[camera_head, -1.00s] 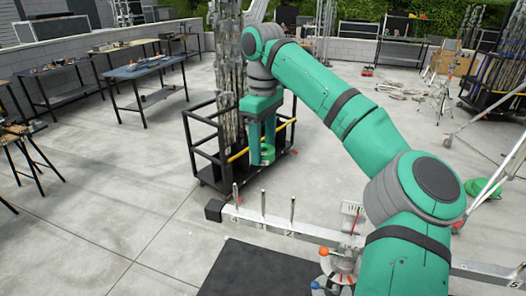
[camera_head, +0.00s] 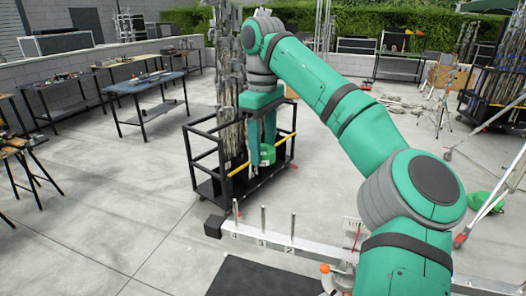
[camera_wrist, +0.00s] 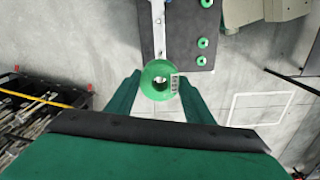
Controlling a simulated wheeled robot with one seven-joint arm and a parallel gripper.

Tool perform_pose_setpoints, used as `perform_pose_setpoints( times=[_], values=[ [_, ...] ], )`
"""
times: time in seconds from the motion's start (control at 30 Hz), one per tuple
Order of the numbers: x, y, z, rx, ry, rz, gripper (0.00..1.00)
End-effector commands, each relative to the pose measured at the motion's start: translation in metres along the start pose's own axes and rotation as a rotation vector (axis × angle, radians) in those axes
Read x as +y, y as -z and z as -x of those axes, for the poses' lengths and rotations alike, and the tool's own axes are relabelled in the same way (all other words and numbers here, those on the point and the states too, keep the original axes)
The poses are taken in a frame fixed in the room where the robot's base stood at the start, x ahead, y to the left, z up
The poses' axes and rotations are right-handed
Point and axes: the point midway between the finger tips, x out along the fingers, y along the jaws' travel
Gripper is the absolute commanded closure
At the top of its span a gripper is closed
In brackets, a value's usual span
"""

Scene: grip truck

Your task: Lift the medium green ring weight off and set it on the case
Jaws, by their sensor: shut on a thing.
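My gripper (camera_head: 262,140) points down at the end of my green arm in the head view. It is shut on a green ring weight (camera_head: 267,154), which hangs in the air. In the wrist view the ring (camera_wrist: 160,80) sits between the two green fingertips, its central hole visible, with a small pale label beside it. A silver beam (camera_head: 280,245) with upright pegs and numbers runs across the lower head view, apart from the ring. A dark flat panel (camera_head: 255,278), possibly the case top, lies in front of the beam; I cannot tell for sure.
A black wheeled cart (camera_head: 205,165) with railings and poles stands behind my gripper in the head view. In the wrist view several small green rings lie on a dark surface (camera_wrist: 183,45) beside a pale beam. A blue-topped table (camera_head: 145,82) stands left. Bare concrete floor is open between.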

Motion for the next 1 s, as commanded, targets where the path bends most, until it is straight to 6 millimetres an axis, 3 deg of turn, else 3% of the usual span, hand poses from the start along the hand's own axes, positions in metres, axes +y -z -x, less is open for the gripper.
perform_pose_setpoints(
  times=[1.0],
  values=[
    [0.000, 0.000, 0.045, 0.002, -0.002, 0.000, 0.84]
  ],
)
